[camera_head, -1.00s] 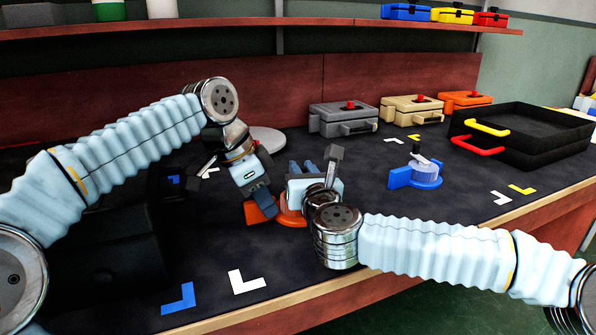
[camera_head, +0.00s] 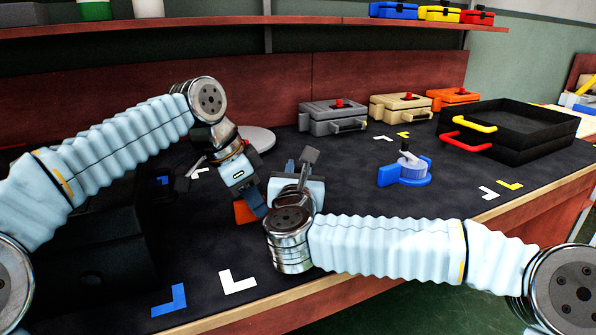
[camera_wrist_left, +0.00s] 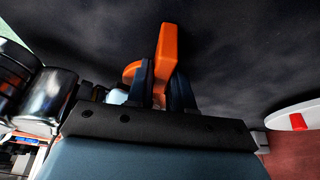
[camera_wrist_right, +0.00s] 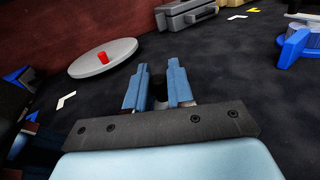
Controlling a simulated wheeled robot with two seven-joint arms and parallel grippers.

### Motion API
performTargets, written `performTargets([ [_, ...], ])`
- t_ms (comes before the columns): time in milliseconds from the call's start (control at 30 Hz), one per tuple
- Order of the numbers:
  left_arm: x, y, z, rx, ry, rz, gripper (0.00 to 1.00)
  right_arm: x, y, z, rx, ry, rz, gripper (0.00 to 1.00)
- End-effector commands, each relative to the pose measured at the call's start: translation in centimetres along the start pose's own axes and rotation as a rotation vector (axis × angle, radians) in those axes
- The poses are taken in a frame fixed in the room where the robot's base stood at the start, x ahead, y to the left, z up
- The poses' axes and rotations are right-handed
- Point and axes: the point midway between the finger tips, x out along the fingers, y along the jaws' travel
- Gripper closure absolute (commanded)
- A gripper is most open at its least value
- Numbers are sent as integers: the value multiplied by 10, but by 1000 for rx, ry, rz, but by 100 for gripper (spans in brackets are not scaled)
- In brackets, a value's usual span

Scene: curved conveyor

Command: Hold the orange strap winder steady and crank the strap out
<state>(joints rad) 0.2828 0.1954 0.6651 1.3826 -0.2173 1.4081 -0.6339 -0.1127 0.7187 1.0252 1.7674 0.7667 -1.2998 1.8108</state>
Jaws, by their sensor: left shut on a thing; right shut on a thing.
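The orange strap winder (camera_head: 243,212) sits on the dark tabletop, mostly covered by my grippers. The left wrist view shows its upright orange block (camera_wrist_left: 167,50) between my left fingers, with part of a round orange piece (camera_wrist_left: 131,70) beside it. My left gripper (camera_head: 257,203) is shut on that block. My right gripper (camera_head: 297,168) is just right of it, low over the table. It is shut on a small dark piece (camera_wrist_right: 160,92), apparently the crank knob, mostly hidden between the fingers. I cannot see any strap.
A blue winder (camera_head: 408,172) stands to the right, with a stacked black tray (camera_head: 545,140) beyond. Grey (camera_head: 330,117), tan (camera_head: 400,107) and orange (camera_head: 453,97) boxes line the back. A grey disc (camera_wrist_right: 105,58) with a red knob lies behind my grippers. A black bin (camera_head: 85,245) is front left.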

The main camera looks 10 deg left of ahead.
Motion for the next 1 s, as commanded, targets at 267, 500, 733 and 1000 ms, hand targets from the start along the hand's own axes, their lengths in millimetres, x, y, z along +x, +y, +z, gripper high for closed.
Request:
performTargets([
  [267,0,-1,0,-2,-1,-1,100,0,0,0,0,-1,1,58],
  [500,0,0,0,-1,-1,-1,100,-1,0,0,0,-1,2,58],
  [733,0,0,0,-1,-1,0,100,-34,1,1,-2,-3,4,58],
  [1000,0,0,0,0,-1,0,100,-95,0,1,-2,-5,3,58],
])
